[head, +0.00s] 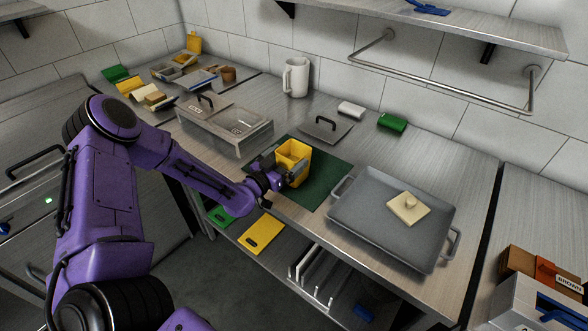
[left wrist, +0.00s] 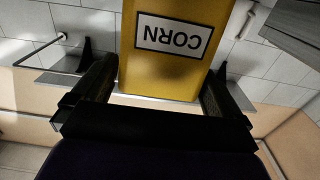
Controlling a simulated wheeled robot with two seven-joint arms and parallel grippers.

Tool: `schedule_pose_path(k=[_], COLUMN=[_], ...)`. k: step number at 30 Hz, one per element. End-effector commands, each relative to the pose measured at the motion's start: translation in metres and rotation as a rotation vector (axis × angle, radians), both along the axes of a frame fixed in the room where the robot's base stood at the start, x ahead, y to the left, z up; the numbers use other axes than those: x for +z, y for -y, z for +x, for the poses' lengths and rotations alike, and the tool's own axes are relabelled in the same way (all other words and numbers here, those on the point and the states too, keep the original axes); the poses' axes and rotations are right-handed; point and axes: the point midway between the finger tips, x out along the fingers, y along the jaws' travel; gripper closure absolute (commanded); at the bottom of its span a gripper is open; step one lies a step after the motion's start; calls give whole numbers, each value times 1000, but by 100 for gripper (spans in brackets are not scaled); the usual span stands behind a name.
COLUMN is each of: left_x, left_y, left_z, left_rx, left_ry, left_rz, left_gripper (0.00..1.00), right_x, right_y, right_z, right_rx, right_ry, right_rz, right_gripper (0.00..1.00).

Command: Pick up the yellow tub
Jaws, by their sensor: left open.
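The yellow tub (head: 293,152) stands on a dark green mat (head: 322,188) on the steel counter, in the middle of the head view. In the left wrist view the yellow tub (left wrist: 175,77) fills the upper middle, with a white label reading CORN that appears upside down. My left gripper (head: 281,175) is at the tub's near side, and its fingers lie on either side of the tub. In the left wrist view the left gripper (left wrist: 155,100) is open, with a finger at each side of the tub's lower part. My right gripper is not in view.
A grey tray (head: 375,228) with handles, bearing a cream block (head: 408,208), lies right of the mat. A steel container (head: 220,130) stands to the left. Behind are a flat lid (head: 325,128), a white pitcher (head: 296,77) and a green item (head: 392,123).

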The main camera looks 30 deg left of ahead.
Motion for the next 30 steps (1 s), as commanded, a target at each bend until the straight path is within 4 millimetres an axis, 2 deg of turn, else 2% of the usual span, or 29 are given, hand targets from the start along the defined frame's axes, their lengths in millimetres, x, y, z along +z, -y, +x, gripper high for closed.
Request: schedule_pose_path(k=[1, 6, 13, 18, 20, 30], left_x=[-7, -4, -1, -2, -2, 5], left_y=[0, 2, 2, 2, 2, 2], left_z=[10, 32, 34, 34, 34, 34], left_rx=[0, -1, -2, -2, -2, -1], left_ry=[1, 0, -1, -1, -1, 1], left_rz=[1, -1, -2, -2, -2, -1], left_gripper=[0, 0, 0, 55, 73, 73], right_x=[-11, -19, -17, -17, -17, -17], right_y=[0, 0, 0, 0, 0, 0], right_z=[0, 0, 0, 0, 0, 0], right_rx=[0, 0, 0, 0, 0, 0], right_ry=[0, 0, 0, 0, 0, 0], right_rz=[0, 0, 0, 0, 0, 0], right_gripper=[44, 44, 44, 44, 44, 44])
